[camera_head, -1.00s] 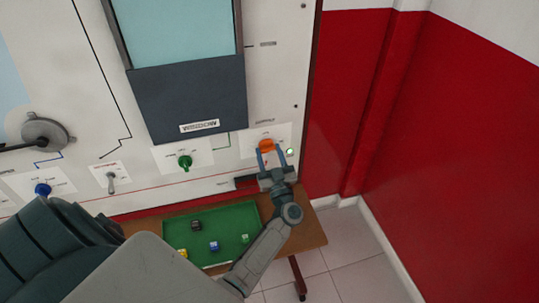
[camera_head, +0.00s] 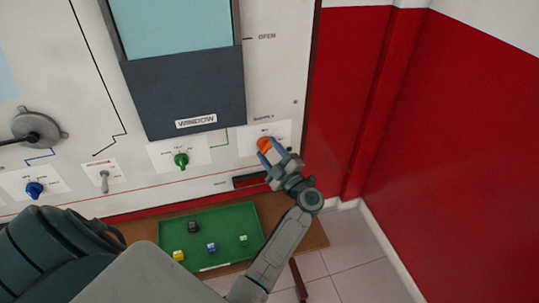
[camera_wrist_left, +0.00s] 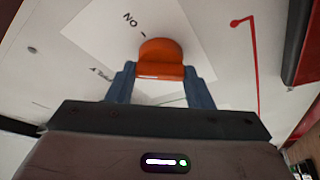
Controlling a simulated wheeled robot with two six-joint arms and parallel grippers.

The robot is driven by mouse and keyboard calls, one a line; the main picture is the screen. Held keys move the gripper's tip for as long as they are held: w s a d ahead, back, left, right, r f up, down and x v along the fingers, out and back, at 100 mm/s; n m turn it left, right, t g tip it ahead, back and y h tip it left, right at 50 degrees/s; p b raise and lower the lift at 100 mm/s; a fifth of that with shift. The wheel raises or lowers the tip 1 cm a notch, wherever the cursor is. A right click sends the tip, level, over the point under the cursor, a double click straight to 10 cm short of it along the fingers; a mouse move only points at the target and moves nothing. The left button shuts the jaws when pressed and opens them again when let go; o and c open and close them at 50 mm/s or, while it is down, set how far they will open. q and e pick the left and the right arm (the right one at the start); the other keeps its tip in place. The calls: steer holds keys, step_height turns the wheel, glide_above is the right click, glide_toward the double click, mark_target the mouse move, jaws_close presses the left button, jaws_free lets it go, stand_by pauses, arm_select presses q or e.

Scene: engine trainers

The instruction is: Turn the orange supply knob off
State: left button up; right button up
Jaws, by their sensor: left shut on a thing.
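The orange supply knob (camera_head: 264,143) is on a white label plate at the lower right of the panel. In the left wrist view the knob (camera_wrist_left: 160,58) sits between the two blue fingers, with the word ON printed above and to its left. My left gripper (camera_head: 271,150) is shut on the knob, and its fingers hide part of it in the head view. In the left wrist view my left gripper (camera_wrist_left: 160,85) has one finger at each side of the knob. My right gripper is not in view.
A green knob (camera_head: 181,160), a toggle switch (camera_head: 104,181) and a blue knob (camera_head: 34,189) are on the panel to the left. A green tray (camera_head: 170,228) with several small blocks lies on the wooden table (camera_head: 306,229) below. A red wall (camera_head: 440,130) stands at the right.

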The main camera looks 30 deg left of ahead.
arm_select(q)
steer(key=n+g+b, duration=0.1)
steer(key=n, duration=0.3)
steer(key=shift+f+h, duration=0.1)
steer(key=shift+h, duration=0.2)
steer(key=shift+n+g+h+b, duration=0.6)
steer(key=shift+n+b, duration=0.15)
steer(key=shift+n, duration=1.05)
steer(key=o, duration=1)
steer(key=shift+s+r, duration=0.1)
steer(key=shift+r, duration=0.1)
